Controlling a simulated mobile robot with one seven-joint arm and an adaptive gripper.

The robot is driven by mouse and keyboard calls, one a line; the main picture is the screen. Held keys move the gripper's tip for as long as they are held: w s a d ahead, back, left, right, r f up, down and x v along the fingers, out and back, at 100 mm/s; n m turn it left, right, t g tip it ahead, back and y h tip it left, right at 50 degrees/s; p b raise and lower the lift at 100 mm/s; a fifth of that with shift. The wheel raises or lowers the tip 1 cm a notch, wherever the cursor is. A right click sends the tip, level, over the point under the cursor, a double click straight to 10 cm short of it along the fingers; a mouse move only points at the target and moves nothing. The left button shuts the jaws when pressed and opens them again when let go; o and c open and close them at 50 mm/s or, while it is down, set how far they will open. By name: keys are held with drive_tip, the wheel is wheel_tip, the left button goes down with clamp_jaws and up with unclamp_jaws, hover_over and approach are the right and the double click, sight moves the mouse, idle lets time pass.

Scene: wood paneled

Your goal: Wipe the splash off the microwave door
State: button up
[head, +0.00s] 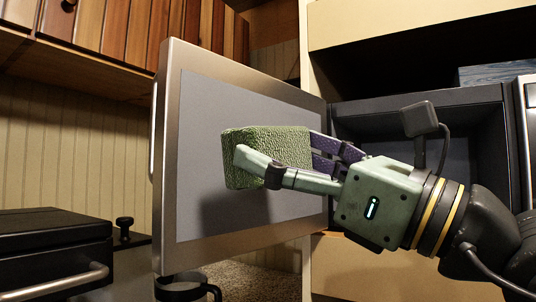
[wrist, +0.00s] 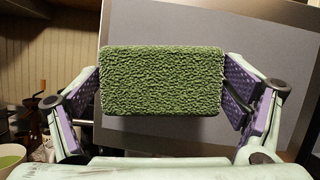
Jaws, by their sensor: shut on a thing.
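The microwave door (head: 205,95) stands swung open to the left of the microwave cavity (head: 460,120), its grey inner panel facing my arm. My gripper (head: 275,165) is shut on a green textured sponge (head: 265,145). In the wrist view the sponge (wrist: 162,80) sits between both purple-padded fingers of my gripper (wrist: 160,85). The sponge is in front of the door panel (wrist: 240,40); I cannot tell whether it touches it. A shadow falls on the panel below the sponge. No splash is visible on the bare panel; the part behind the sponge and gripper is hidden.
Wooden cabinets (head: 120,40) hang above left. A black appliance with a metal handle (head: 55,240) stands at lower left. A dark mug (head: 187,288) is below the door. A green-filled cup (wrist: 10,155) shows at the left of the wrist view.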

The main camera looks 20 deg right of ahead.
drive_tip(key=shift+s+d, duration=0.5)
drive_tip(key=shift+s, duration=0.35)
drive_tip(key=shift+s+d, duration=0.4)
drive_tip(key=shift+s, duration=0.25)
drive_tip(key=shift+s+d, duration=0.35)
drive_tip(key=shift+s, duration=0.3)
